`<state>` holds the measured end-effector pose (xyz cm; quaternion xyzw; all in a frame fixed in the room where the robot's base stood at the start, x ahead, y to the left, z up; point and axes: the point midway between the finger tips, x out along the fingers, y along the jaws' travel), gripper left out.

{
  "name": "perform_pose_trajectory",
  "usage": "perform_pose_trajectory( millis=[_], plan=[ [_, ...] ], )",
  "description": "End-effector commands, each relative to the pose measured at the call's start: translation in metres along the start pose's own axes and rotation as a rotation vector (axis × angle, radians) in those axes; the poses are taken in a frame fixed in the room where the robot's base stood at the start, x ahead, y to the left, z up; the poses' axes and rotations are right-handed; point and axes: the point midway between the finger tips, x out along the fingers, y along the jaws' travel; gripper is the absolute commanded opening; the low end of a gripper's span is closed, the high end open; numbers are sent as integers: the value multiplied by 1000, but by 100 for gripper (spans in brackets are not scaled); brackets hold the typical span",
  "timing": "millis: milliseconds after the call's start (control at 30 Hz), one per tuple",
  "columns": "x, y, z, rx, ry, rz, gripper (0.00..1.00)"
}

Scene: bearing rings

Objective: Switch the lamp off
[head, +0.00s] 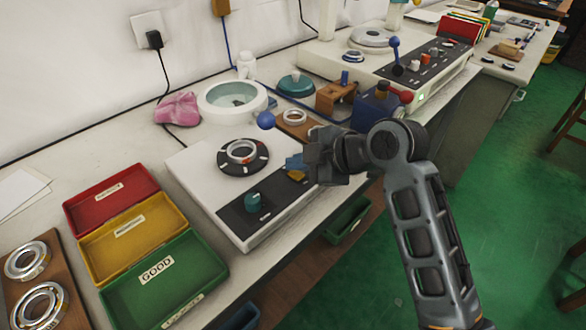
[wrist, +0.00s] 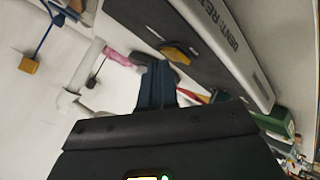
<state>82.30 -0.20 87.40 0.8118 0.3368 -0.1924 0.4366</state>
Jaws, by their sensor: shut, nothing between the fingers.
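The near white instrument (head: 200,165) stands on the bench, with a dark front panel (head: 240,218) that carries a teal knob (head: 253,201) and a yellow switch-like part (head: 297,175). The yellow part also shows in the wrist view (wrist: 178,52), on the dark panel beyond my fingers. I cannot tell whether it is lit or which way it is set. No separate lamp is clearly visible. My gripper (head: 292,162) has its blue fingers shut and empty, close above and beside the yellow part. The fingers also show in the wrist view (wrist: 157,82). Contact cannot be told.
A ring sits on the instrument's round dial (head: 259,163). A blue ball-topped lever (head: 266,120) rises just behind. Red (head: 83,209), yellow (head: 100,243) and green (head: 116,297) trays lie at left. A second instrument (head: 330,55) stands farther back.

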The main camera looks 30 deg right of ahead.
Motion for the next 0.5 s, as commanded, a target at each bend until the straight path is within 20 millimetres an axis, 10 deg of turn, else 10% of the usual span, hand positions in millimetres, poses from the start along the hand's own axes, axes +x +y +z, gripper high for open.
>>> perform_pose_trajectory(
  millis=[500],
  plan=[
    [-10,7,-7,0,0,1,0]
  ],
)
